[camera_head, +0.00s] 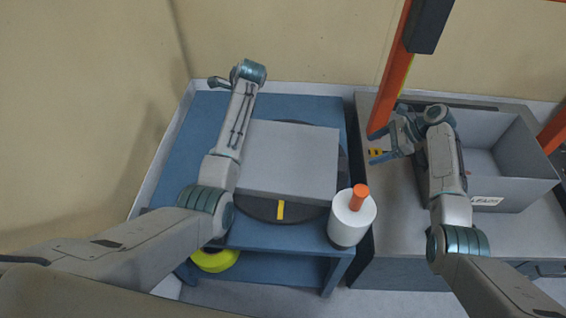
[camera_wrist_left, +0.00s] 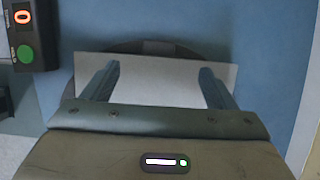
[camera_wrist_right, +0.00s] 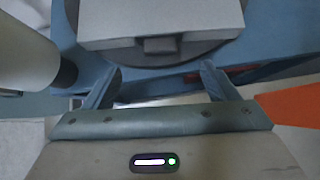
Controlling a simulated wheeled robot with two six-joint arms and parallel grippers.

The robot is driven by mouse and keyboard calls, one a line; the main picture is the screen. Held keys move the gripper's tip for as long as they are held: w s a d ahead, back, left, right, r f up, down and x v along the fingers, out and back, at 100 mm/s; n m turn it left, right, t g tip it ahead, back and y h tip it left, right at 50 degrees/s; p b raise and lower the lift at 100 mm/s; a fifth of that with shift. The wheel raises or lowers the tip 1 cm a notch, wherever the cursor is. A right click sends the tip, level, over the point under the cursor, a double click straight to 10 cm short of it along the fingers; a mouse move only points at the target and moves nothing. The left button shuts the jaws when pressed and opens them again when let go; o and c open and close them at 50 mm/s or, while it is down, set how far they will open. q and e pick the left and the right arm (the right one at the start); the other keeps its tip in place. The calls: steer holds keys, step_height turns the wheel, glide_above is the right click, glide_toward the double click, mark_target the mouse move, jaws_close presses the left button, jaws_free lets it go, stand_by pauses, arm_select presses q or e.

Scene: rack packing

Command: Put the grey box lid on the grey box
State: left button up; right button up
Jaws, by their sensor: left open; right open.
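The grey box lid (camera_head: 290,160) looks like a flat grey slab and lies on a dark round turntable (camera_head: 255,208) on the blue table. The grey box (camera_head: 500,190) stands open on the grey bench at the right, with a "LEADS" label on its front. My left gripper (camera_wrist_left: 158,72) is open and empty, with the lid below and between its fingers in the left wrist view. My right gripper (camera_head: 376,148) is open and empty between lid and box. The right wrist view shows the lid's side (camera_wrist_right: 110,40) with a small tab (camera_wrist_right: 160,45), beyond my fingers.
A white cylinder with an orange top (camera_head: 351,220) stands at the blue table's front right corner. Orange posts (camera_head: 391,70) rise behind and beside the bench. A dark control box with a green button (camera_wrist_left: 28,35) shows in the left wrist view. A yellow-green object (camera_head: 215,261) sits below.

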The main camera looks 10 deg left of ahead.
arm_select(q)
step_height(320, 180, down, 2)
steer(key=shift+s+f+b, duration=0.1)
steer(key=shift+f+b, duration=0.1)
steer(key=shift+b, duration=0.5)
arm_select(e)
step_height(320, 180, down, 2)
steer(key=shift+f, duration=0.2)
arm_select(q)
steer(key=shift+f, duration=0.25)
steer(key=x, duration=1)
steer(key=shift+a, duration=0.15)
arm_select(e)
steer(key=x, duration=1)
steer(key=shift+a+f, duration=0.25)
arm_select(q)
steer(key=c, duration=1.2)
arm_select(e)
steer(key=c, duration=1.2)
